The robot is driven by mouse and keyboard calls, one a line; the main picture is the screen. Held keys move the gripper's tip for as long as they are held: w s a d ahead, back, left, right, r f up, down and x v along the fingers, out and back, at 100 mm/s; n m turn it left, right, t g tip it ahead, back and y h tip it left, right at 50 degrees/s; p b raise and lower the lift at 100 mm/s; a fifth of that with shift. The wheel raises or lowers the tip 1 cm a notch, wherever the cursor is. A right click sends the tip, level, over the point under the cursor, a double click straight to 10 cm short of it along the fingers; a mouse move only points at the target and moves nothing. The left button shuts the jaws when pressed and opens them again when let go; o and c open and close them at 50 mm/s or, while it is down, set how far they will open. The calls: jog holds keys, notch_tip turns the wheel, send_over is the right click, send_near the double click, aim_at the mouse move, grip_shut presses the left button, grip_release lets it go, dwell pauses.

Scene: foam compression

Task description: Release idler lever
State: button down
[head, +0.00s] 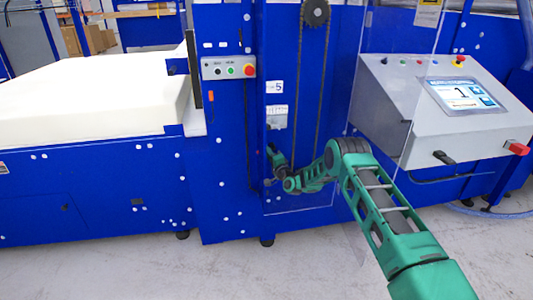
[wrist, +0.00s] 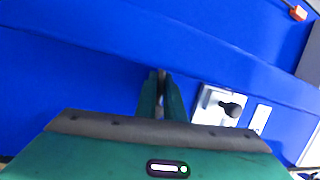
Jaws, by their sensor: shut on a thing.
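The idler lever (wrist: 161,74) shows in the wrist view only as a thin dark piece between my fingertips. The fingers hide most of it, and I cannot make out its full shape or angle. My gripper (wrist: 161,84) is shut on it, close to the blue machine face. The lever cannot be told apart there.
A grey plate with a black knob (wrist: 222,106) is right of my fingers. Chains and a sprocket (head: 315,12) run above my gripper. A button panel (head: 228,68) is up left. A grey console (head: 445,110) stands right, a white foam block (head: 90,100) left. The floor in front is clear.

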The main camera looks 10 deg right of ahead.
jog(key=shift+d+f, duration=0.3)
jog(key=shift+d, duration=0.05)
jog(key=c, duration=2.2)
grip_release()
jog(key=shift+o, duration=0.2)
jog(key=shift+a+r, duration=0.1)
jog(key=shift+a, duration=0.05)
jog(key=shift+s, duration=0.15)
jog(key=v, duration=1)
jog(key=shift+s, duration=0.15)
